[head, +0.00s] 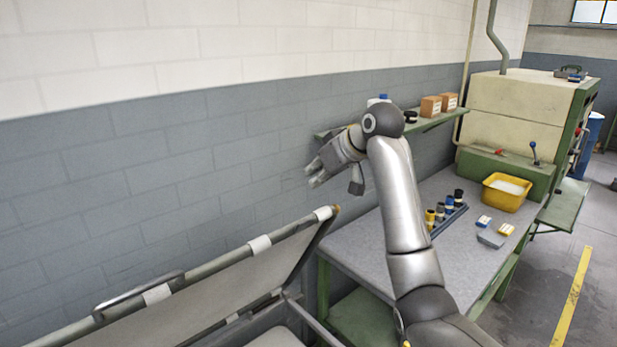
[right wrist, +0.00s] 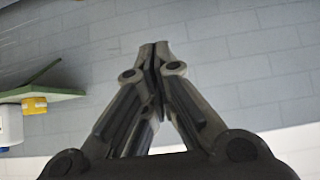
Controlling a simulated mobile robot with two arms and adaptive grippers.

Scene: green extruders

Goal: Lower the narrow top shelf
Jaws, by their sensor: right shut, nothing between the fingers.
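The narrow green top shelf (head: 436,122) is fixed along the wall above the workbench in the head view, and my right arm hides part of it. It holds two brown boxes (head: 430,106), a dark round item (head: 410,116) and a blue-and-white item. My right gripper (head: 313,178) is shut and empty near the wall, left of the shelf's left end and apart from it. The right wrist view shows its fingertips together (right wrist: 159,48) against the grey wall, with a green shelf edge (right wrist: 48,93) at the left. My left gripper is not in view.
The grey workbench (head: 350,243) holds several bottles in a blue rack (head: 450,218), a yellow bin (head: 505,192) and small blocks. A grey-framed lid (head: 215,292) stands open at the lower left. A beige machine (head: 510,115) stands behind the bench.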

